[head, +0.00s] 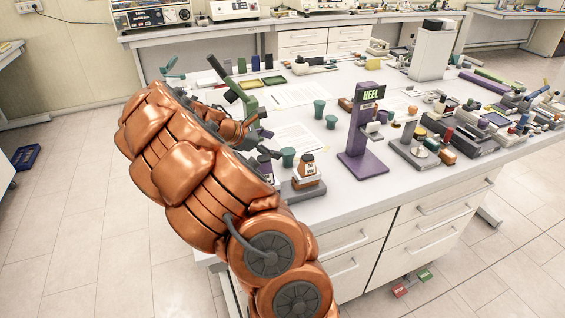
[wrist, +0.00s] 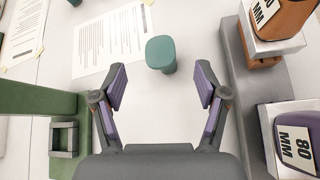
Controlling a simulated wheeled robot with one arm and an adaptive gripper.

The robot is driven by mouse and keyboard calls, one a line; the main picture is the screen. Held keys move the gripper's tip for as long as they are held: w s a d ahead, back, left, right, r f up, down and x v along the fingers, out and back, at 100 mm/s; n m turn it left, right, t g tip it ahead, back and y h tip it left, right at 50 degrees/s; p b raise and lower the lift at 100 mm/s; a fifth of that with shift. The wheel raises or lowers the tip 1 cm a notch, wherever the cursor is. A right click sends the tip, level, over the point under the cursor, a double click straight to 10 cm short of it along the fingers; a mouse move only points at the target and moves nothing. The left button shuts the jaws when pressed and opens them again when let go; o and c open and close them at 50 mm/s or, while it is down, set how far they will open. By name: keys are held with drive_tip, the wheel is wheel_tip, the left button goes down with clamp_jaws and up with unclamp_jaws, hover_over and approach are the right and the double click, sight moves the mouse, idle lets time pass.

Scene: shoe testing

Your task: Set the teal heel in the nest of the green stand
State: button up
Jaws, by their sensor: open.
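The teal heel (wrist: 161,53) stands on the white table just beyond my fingertips in the wrist view, roughly centred between them. It also shows in the head view (head: 288,157), close to the right of my gripper. My gripper (wrist: 161,85) is open and empty, not touching the heel. The green stand (wrist: 38,98) is at the left of the wrist view. A small grey square frame (wrist: 64,138), which looks like its nest, sits beside its green arm and appears empty. In the head view the green stand (head: 240,90) rises behind my arm, which hides its lower part.
A grey base (head: 303,190) with orange and purple blocks lies close to the right of my gripper in the wrist view. A purple stand marked HEEL (head: 366,135) and two more teal pieces (head: 319,108) stand farther along the table. Printed paper (wrist: 110,38) lies flat ahead.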

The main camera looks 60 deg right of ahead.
sight(285, 151)
drive_tip(key=shift+f, duration=0.4)
drive_tip(key=shift+s+d+f, duration=0.15)
drive_tip(key=shift+d+f, duration=0.15)
drive_tip(key=shift+d, duration=0.3)
drive_tip(key=shift+f+p+x, duration=0.2)
drive_tip(key=shift+p+x, duration=1.1)
drive_tip(key=shift+x, duration=1.8)
drive_tip(key=shift+a, duration=0.1)
drive_tip(key=c, duration=1.4)
